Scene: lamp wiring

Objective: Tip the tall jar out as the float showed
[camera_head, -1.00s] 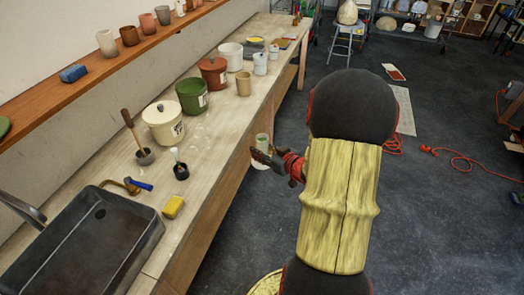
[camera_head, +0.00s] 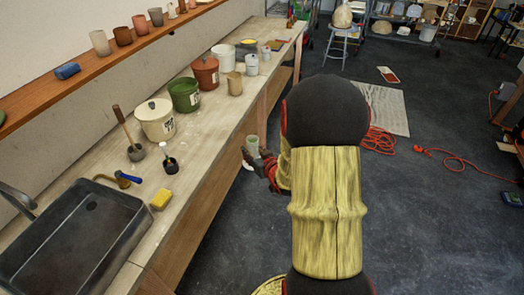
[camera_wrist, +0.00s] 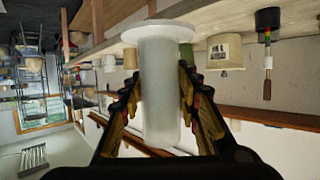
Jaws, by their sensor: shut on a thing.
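The tall jar (camera_wrist: 159,90) is a narrow, cloudy pale cylinder with a wide white disc foot. My gripper (camera_wrist: 157,80) is shut on it, one finger on each side. The wrist view is upside down, so the foot shows at its top. In the head view the jar (camera_head: 252,146) looks upright, held just off the bench's front edge over the floor. My arm partly hides my gripper there. I cannot tell what is in the jar. A small black pot (camera_head: 171,164) with a white-tipped stem stands on the bench; I cannot tell whether this is the float.
A dark sink (camera_head: 75,235) is set in the bench (camera_head: 190,140) at the left. Orange cable (camera_head: 440,155) lies on the floor.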

